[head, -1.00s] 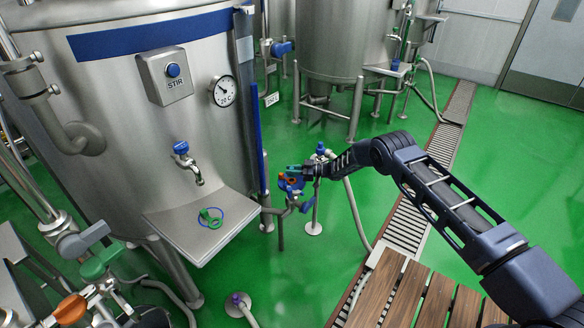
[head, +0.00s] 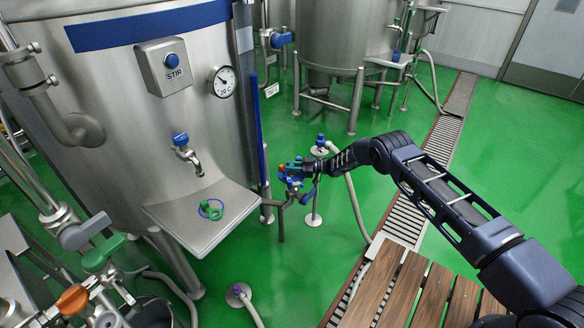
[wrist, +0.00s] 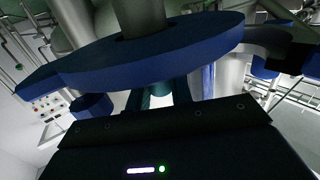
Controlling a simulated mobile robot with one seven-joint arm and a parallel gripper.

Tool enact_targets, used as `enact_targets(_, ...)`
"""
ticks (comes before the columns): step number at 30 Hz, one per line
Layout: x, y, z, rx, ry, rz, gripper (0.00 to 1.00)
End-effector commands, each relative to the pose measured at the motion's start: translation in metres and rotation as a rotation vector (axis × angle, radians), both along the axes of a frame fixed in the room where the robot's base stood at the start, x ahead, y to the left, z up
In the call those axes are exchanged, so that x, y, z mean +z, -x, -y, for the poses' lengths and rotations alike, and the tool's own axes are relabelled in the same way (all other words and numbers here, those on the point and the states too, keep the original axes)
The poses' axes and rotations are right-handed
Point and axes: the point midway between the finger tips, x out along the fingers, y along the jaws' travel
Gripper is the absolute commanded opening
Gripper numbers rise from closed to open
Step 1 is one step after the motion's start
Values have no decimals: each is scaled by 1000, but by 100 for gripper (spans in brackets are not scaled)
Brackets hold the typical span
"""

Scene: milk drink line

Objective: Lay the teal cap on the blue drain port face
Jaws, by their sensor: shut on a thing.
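My gripper (head: 303,169) is at the end of the outstretched arm, right of the large tank and beside the drain fitting. It is shut on the teal cap (head: 293,166), which shows only as a small patch in the head view. In the wrist view, dark teal parts (wrist: 181,92) show just beyond the gripper body. The blue drain port face (head: 291,179) is right at the gripper in the head view. A broad blue disc (wrist: 150,58) fills the upper wrist view. Whether cap and face touch, I cannot tell.
A small orange part (head: 282,169) and pipework sit by the gripper. The tank's steel shelf (head: 172,216) holds a green clamp (head: 207,209) and a blue ring (head: 219,204). A hose stand (head: 313,217) is close by. A wooden slatted platform (head: 390,290) is at lower right.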

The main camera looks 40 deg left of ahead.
Motion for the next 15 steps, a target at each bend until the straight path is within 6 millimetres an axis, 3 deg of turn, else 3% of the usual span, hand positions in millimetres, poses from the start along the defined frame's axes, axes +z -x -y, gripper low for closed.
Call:
enact_targets(9, -5, 0, 0, 0, 0, -1, 0)
enact_targets(10, -5, 0, 0, 0, 0, -1, 26)
enact_targets(13, -5, 0, 0, 0, 0, 0, 45)
enact_targets(15, -4, 0, 0, 0, 0, 0, 47)
